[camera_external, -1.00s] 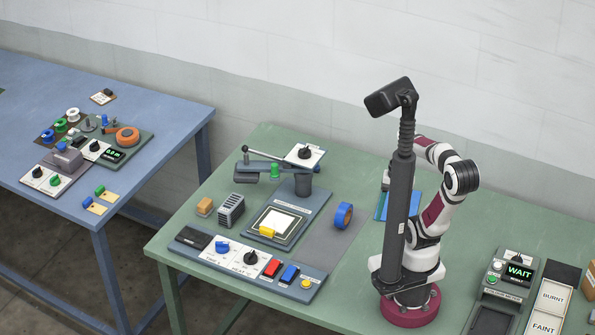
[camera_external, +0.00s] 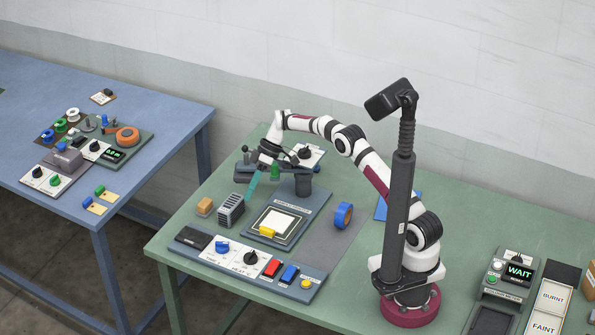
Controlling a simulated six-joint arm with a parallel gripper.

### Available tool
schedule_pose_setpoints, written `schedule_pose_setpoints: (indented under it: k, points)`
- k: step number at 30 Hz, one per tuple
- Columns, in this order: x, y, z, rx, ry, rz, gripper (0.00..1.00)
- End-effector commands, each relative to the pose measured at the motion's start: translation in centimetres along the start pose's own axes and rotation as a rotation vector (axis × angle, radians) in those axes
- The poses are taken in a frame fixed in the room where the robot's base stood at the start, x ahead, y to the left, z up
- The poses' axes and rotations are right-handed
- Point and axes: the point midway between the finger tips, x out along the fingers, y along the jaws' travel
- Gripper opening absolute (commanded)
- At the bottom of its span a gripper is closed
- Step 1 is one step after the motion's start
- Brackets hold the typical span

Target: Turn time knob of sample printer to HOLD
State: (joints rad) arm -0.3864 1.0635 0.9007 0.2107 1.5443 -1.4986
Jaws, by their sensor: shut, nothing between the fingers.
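The sample printer has a grey base with a framed platen (camera_external: 275,223). Its front panel carries a blue knob (camera_external: 222,246) and a black knob (camera_external: 250,258) on white dial plates. Another black knob (camera_external: 305,153) sits on a white plate on the swing head, partly behind my wrist. My gripper (camera_external: 248,198) points down with teal fingers, shut and empty, behind the front panel, close to the grey ribbed block. It appears apart from all the knobs.
A grey ribbed block (camera_external: 231,210) and a tan block (camera_external: 204,206) stand left of the platen. Red (camera_external: 272,267) and blue (camera_external: 290,273) buttons sit right of the knobs. A meter (camera_external: 515,272) reads WAIT.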

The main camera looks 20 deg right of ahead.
Motion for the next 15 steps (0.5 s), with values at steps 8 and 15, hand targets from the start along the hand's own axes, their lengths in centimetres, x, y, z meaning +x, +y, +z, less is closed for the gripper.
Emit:
schedule_pose_setpoints:
  k: [8, 15]
  points:
    - [4.1, 0.2, -0.2, -0.042, 0.002, -0.012, 0.0]
    - [9.4, 0.2, -0.2, -0.041, 0.003, -0.011, 0.0]
